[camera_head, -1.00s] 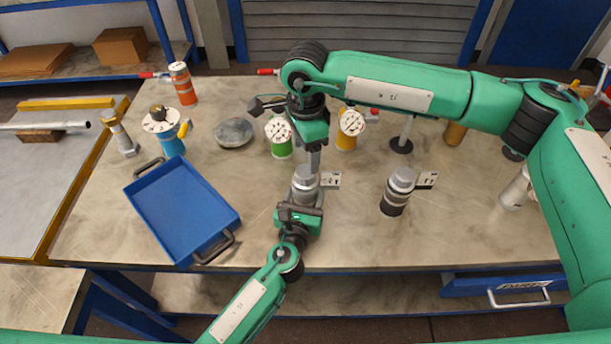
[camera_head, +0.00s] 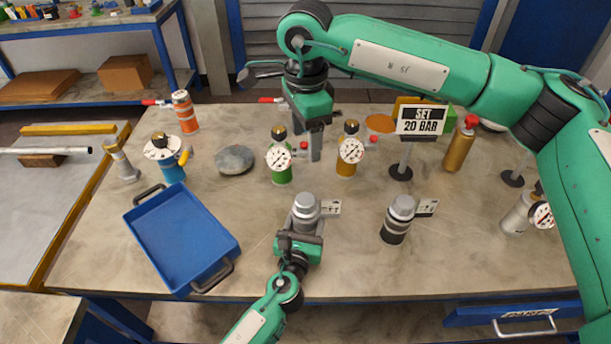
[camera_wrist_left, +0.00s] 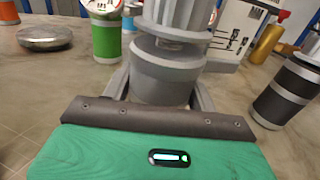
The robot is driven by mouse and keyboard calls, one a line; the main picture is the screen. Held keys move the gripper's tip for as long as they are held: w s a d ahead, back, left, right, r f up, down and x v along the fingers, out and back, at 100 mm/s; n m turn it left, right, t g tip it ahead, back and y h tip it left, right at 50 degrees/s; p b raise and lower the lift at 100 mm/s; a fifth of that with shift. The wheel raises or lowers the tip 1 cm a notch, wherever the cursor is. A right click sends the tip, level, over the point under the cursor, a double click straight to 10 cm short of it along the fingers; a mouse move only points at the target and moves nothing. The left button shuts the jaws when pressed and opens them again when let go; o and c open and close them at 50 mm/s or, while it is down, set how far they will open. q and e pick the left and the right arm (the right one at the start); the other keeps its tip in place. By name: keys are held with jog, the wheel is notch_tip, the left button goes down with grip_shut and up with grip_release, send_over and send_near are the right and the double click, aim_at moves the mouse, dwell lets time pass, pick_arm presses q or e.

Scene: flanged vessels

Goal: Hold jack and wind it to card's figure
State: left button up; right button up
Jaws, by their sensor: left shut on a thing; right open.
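A grey jack (camera_head: 306,208) with a ribbed knob on top stands upright at the front middle of the table. My left gripper (camera_head: 300,240) is shut around its body; the left wrist view shows the grey body (camera_wrist_left: 165,75) between the fingers. The card (camera_head: 421,121) on a stand reads "SET 20 BAR". A similar jack with a black band (camera_head: 397,220) stands to the right.
A gold bottle (camera_head: 460,145) and grey gauge vessel (camera_head: 520,213) stand right. The front table strip is bare.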

pick_arm(q)
jog(key=o, duration=1.6)
jog(key=shift+s, duration=0.1)
